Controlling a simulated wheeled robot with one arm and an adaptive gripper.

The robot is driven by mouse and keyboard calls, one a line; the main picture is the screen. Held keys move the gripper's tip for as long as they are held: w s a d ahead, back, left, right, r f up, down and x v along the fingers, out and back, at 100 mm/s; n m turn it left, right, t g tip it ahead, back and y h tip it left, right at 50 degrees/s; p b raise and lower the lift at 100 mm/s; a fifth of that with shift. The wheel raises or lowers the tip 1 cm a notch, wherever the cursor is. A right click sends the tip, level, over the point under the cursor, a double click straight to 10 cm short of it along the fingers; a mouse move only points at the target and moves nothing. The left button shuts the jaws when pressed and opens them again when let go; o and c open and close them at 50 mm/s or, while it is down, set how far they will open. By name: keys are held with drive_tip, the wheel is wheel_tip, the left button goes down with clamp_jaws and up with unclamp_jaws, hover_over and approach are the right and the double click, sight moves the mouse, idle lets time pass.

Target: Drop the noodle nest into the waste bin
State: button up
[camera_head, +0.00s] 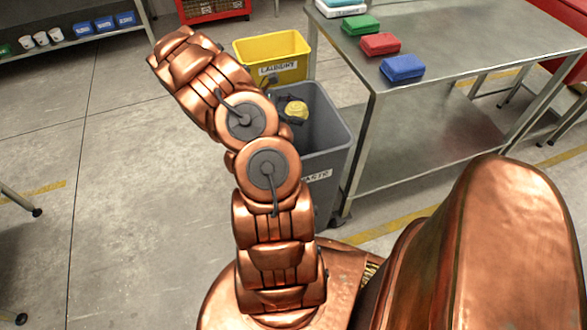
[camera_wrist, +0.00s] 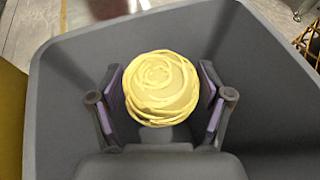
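The noodle nest (camera_wrist: 160,88) is a pale yellow, round coil. The grey waste bin (camera_wrist: 55,95) surrounds the nest and fingers in that view. In the head view the nest (camera_head: 296,109) shows within the opening of the waste bin (camera_head: 333,148), near the far rim. My arm hides the bin's left side and most of my gripper there.
A yellow laundry bin (camera_head: 285,49) stands just behind the waste bin. To the right is a metal table (camera_head: 440,45) with green, red and blue packs on top. A shelf with white cups and blue packs is at the upper left. The floor at left is mostly clear.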

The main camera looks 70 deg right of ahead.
drive_tip(key=o, duration=0.3)
drive_tip(key=shift+o, duration=0.2)
drive_tip(key=v, duration=1.2)
idle(0.3)
